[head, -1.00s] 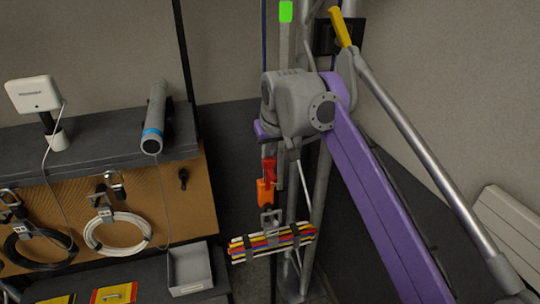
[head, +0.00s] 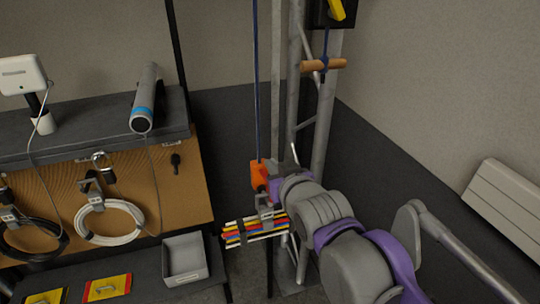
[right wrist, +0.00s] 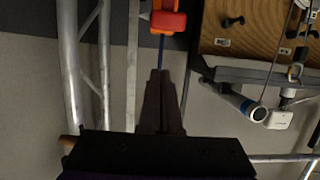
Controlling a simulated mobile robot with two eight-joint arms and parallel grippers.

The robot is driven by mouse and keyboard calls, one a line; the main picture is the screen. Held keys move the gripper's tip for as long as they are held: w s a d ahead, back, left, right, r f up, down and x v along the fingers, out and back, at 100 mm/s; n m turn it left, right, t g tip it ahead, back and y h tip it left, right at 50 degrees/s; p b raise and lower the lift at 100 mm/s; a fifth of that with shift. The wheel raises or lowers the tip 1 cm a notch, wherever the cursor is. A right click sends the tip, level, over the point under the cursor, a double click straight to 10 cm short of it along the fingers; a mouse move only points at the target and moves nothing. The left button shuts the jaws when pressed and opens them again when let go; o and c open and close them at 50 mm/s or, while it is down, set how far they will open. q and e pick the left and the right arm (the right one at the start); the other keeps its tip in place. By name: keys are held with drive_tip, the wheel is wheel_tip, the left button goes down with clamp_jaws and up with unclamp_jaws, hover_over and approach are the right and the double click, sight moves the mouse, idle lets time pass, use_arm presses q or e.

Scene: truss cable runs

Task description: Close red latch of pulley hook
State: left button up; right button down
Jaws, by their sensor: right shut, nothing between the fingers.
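The orange pulley hook (head: 259,177) hangs on a blue rope beside the truss in the head view. It also shows at the top of the right wrist view, where a red part (right wrist: 168,21), seemingly the latch, sits against the orange body (right wrist: 166,4). I cannot tell the latch's exact position. My right gripper (right wrist: 160,72) is shut and empty, its fingertips a little short of the red part in that picture, over the blue rope. In the head view my right wrist is beside the hook and its fingertips are hidden. My left gripper is not in view.
A bundle of coloured cables (head: 240,232) hangs below the hook. Metal truss poles (head: 327,115) stand behind it. A wooden handle (head: 323,65) hangs upper right. At left are a pegboard bench (head: 160,200), a white cable coil (head: 82,228) and a grey bin (head: 184,258).

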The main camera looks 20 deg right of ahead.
drive_tip(key=t, duration=0.1)
drive_tip(key=s+f+t, duration=0.1)
drive_tip(key=shift+f+t, duration=0.25)
drive_tip(key=shift+t, duration=0.05)
drive_tip(key=shift+s+d+f+t, duration=0.1)
drive_tip(key=shift+s+f+t, duration=0.2)
drive_tip(key=shift+s+f, duration=0.3)
drive_tip(key=f+t+b, duration=0.1)
drive_tip(key=f+b, duration=0.1)
drive_tip(key=s+f+t+b, duration=0.1)
drive_tip(key=f+t, duration=0.1)
drive_tip(key=shift+f+b, duration=0.3)
drive_tip(key=shift+b, duration=0.1)
drive_tip(key=shift+s+f, duration=0.1)
drive_tip(key=shift+f, duration=0.1)
drive_tip(key=shift+r, duration=0.1)
